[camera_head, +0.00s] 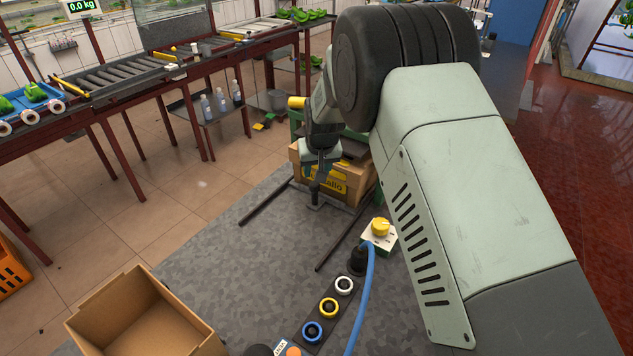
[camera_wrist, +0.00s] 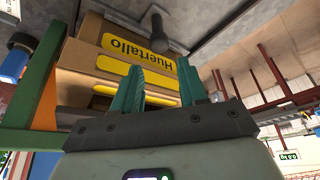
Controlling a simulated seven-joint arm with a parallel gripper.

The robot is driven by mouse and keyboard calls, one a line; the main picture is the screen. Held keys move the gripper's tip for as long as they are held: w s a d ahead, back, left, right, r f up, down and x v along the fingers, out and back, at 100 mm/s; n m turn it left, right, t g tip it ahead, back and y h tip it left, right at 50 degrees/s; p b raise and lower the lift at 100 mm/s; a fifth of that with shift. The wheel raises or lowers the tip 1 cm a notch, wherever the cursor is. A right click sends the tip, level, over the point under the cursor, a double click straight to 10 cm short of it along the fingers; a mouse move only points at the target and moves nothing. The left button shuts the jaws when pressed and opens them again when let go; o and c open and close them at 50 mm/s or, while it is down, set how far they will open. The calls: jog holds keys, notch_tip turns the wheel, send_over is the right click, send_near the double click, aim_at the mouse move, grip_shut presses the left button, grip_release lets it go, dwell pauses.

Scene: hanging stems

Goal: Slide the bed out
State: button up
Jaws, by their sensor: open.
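The bed (camera_head: 318,203) is a grey plate low between two dark floor rails, with a cardboard box (camera_head: 347,187) on it. The box has yellow "Huertallo" labels and also shows in the wrist view (camera_wrist: 90,58). A dark upright post (camera_head: 314,190) stands at the bed's front edge; the wrist view, upside down, shows it with a rounded end (camera_wrist: 160,30). My gripper (camera_head: 319,172) is above the post, in front of the box. Its teal fingers (camera_wrist: 161,82) are apart and empty, with the post beyond the tips, roughly in line with the gap.
The left rail (camera_head: 265,203) and right rail (camera_head: 345,238) run forward over clear grey floor. A yellow-knobbed control box (camera_head: 380,230) is right of the rails. A strip of ringed buttons (camera_head: 328,308) and an open carton (camera_head: 140,315) are nearer. A green frame surrounds the box.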

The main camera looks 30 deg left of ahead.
aim_at(315, 184)
jog(key=x, duration=0.8)
jog(key=shift+f, duration=0.2)
grip_shut()
